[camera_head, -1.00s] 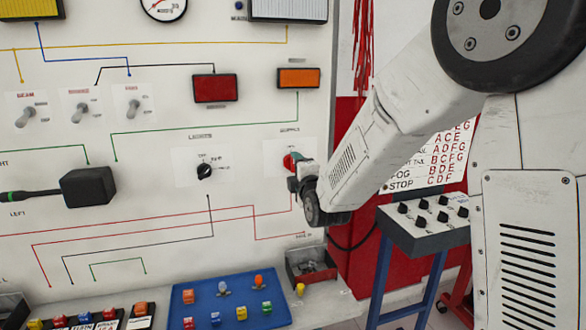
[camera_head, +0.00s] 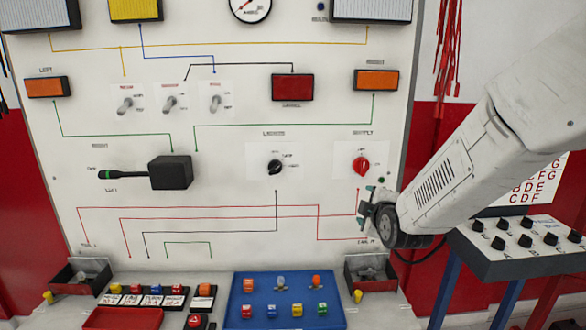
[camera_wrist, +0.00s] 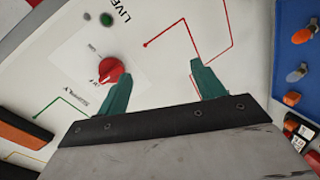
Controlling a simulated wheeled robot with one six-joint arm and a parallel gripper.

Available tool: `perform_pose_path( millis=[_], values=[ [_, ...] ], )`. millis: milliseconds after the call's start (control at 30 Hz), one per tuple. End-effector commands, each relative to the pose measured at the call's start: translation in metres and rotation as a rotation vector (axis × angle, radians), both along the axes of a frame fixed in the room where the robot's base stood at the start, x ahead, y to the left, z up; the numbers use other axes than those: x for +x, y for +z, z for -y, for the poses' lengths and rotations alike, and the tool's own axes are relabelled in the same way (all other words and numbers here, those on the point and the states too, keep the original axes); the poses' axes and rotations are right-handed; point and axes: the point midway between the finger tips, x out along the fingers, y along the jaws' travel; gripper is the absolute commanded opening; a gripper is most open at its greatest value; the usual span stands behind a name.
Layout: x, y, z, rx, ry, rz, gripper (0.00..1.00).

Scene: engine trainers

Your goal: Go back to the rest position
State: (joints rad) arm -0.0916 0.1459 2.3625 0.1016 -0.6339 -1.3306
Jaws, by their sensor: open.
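My gripper (camera_head: 368,208) is in front of the right part of the white trainer board (camera_head: 240,60), below and close to the red SUPPLY knob (camera_head: 361,166). In the wrist view its two green fingers (camera_wrist: 160,88) are spread apart with nothing between them. The red knob (camera_wrist: 114,71) shows there just beyond the left finger, and I see no contact. The board's surface and a red printed line show between the fingers.
A blue tray (camera_head: 240,318) with coloured plugs and a bin (camera_head: 347,280) lie on the ledge below. A black LIGHTS knob (camera_head: 275,167) and a lever box (camera_head: 171,172) are on the board.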

Motion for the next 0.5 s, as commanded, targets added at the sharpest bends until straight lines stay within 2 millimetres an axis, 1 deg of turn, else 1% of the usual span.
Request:
perform_pose_path(
  millis=[33, 67, 100, 167, 200, 267, 300, 367, 400, 467, 500],
  values=[
    [-0.012, -0.016, -0.001, 0.081, -0.021, -0.106, 0.68],
    [-0.021, -0.025, -0.002, 0.134, -0.041, -0.174, 0.68],
    [-0.035, -0.033, -0.002, 0.204, -0.074, -0.262, 0.68],
    [-0.057, -0.042, -0.001, 0.299, -0.135, -0.385, 0.68],
    [-0.074, -0.046, 0.0, 0.359, -0.181, -0.465, 0.68],
    [-0.102, -0.049, 0.002, 0.438, -0.261, -0.578, 0.68],
    [-0.121, -0.049, 0.004, 0.486, -0.32, -0.649, 0.68],
    [-0.153, -0.046, 0.007, 0.552, -0.418, -0.748, 0.68],
    [-0.175, -0.043, 0.01, 0.59, -0.486, -0.81, 0.68],
    [-0.209, -0.036, 0.014, 0.642, -0.598, -0.892, 0.68],
    [-0.233, -0.03, 0.017, 0.67, -0.674, -0.942, 0.68]
  ],
)
